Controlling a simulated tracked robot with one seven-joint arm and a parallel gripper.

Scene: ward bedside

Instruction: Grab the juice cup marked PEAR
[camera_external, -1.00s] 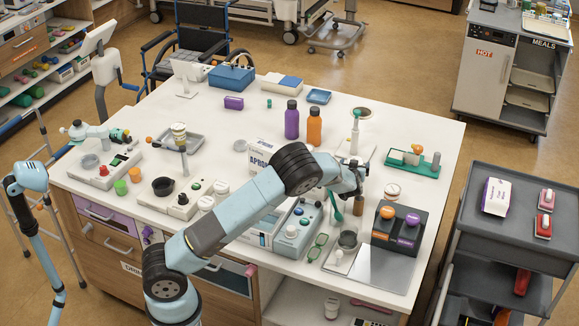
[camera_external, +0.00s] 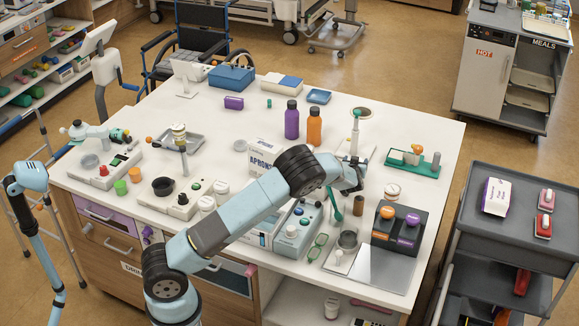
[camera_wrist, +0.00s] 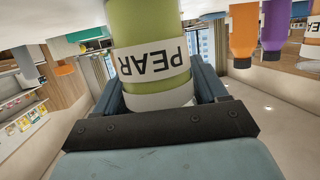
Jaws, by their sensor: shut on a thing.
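The juice cup marked PEAR (camera_wrist: 150,58) is green with a white label band, and its lettering appears upside down in the wrist view. My gripper (camera_wrist: 160,85) is shut on it, with one dark finger on each side of the cup. In the external view my gripper (camera_external: 352,180) is over the right half of the white table. There my arm hides most or all of the cup, and I cannot tell whether its base touches the table.
A purple bottle (camera_external: 292,122) and an orange bottle (camera_external: 314,128) stand behind my gripper. The back right of the white table (camera_external: 430,125) is clear.

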